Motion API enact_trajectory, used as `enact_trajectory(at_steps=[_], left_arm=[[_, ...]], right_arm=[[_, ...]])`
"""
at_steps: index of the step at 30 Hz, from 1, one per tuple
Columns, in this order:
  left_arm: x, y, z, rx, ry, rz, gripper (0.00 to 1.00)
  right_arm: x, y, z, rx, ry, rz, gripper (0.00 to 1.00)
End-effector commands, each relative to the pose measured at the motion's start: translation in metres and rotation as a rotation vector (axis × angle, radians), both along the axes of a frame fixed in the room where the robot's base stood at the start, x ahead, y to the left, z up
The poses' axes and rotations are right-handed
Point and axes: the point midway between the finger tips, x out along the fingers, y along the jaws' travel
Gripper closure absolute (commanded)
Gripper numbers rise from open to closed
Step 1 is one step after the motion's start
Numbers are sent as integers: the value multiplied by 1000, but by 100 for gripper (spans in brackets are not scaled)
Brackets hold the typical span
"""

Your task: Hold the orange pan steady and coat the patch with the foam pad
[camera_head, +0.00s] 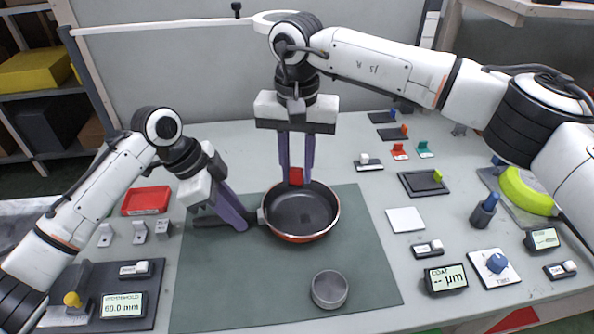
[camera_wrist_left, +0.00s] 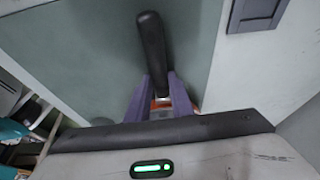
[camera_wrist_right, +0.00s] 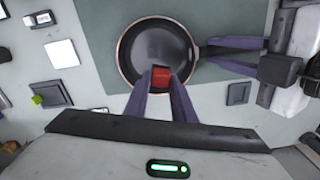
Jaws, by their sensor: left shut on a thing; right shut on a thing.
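The orange pan (camera_head: 318,208) sits on the green mat with a dark inside, its black handle (camera_head: 208,221) pointing left. My left gripper (camera_head: 242,224) is shut on the handle near the pan; the handle also shows in the left wrist view (camera_wrist_left: 151,55). My right gripper (camera_head: 296,182) points down, shut on a red block (camera_head: 296,175), apparently the foam pad. In the right wrist view the block (camera_wrist_right: 161,80) overlaps the edge of the pan (camera_wrist_right: 150,47). I cannot tell whether it touches the pan.
A grey cup (camera_head: 329,290) stands on the green mat (camera_head: 230,290) in front of the pan. A white square (camera_head: 405,220), a coat meter (camera_head: 445,279) and a dial box (camera_head: 494,266) lie to the right. A red tray (camera_head: 146,200) is at left.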

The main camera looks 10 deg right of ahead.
Motion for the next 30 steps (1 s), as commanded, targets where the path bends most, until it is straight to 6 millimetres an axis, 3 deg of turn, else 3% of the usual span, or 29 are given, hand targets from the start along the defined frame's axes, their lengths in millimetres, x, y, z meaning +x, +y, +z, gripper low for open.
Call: enact_trajectory(at_steps=[9,10,14,23,30], left_arm=[[0,1,-1,2,1,1,100],[0,1,-1,2,1,1,76],[0,1,-1,1,1,1,58],[0,1,2,0,0,0,58],[1,14,33,0,-4,2,58]], right_arm=[[0,0,0,1,-1,0,95],[0,0,0,0,-1,0,95],[0,0,0,0,-1,0,95],[0,0,0,0,-1,0,95],[0,0,0,0,-1,0,95]])
